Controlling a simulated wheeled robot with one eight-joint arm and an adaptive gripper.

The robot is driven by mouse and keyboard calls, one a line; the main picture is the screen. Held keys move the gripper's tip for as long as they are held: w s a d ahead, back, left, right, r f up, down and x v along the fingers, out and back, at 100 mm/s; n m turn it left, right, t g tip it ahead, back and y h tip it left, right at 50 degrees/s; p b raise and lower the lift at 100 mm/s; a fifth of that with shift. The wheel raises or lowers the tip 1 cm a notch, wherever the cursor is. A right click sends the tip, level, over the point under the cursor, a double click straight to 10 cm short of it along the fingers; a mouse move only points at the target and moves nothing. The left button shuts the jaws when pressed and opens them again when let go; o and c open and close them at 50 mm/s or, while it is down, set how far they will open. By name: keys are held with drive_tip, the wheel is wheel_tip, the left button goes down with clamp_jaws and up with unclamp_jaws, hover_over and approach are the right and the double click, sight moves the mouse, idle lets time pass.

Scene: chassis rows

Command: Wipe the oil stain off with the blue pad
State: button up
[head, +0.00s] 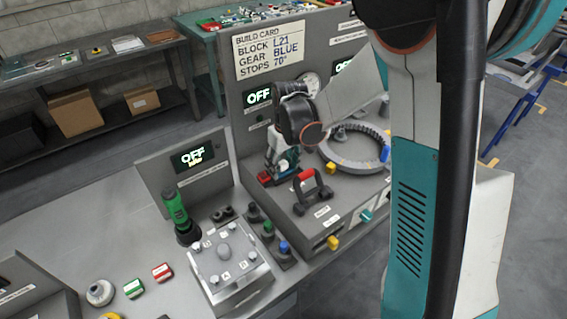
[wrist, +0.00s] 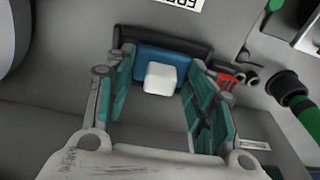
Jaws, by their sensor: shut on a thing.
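The blue pad (wrist: 173,58) is in the wrist view, with a white block-shaped grip (wrist: 161,79) on it. The teal fingers of my gripper (wrist: 163,70) stand on either side of the pad and are shut on it. A dark, tray-like edge shows right behind the pad. In the head view my gripper (head: 283,163) is low over the grey bench, left of the ring-shaped fixture. The pad cannot be made out there. I cannot make out an oil stain in either view.
The ring fixture (head: 357,149) and a red-handled black bracket (head: 312,190) stand close to my gripper. A green-handled tool (head: 178,212) stands upright at the left; a green tool (wrist: 287,88) also shows in the wrist view. Left of it, the grey bench top is partly clear.

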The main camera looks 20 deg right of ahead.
drive_tip(key=shift+s+a, duration=0.15)
drive_tip(key=shift+a, duration=0.15)
drive_tip(key=shift+d, duration=0.2)
drive_tip(key=shift+w+d, duration=0.25)
drive_tip(key=shift+d, duration=0.15)
drive_tip(key=shift+a, duration=0.1)
drive_tip(key=shift+s+a+f+b, duration=0.15)
drive_tip(key=shift+s+a+b, duration=0.15)
drive_tip(key=shift+a, duration=0.15)
drive_tip(key=shift+d, duration=0.15)
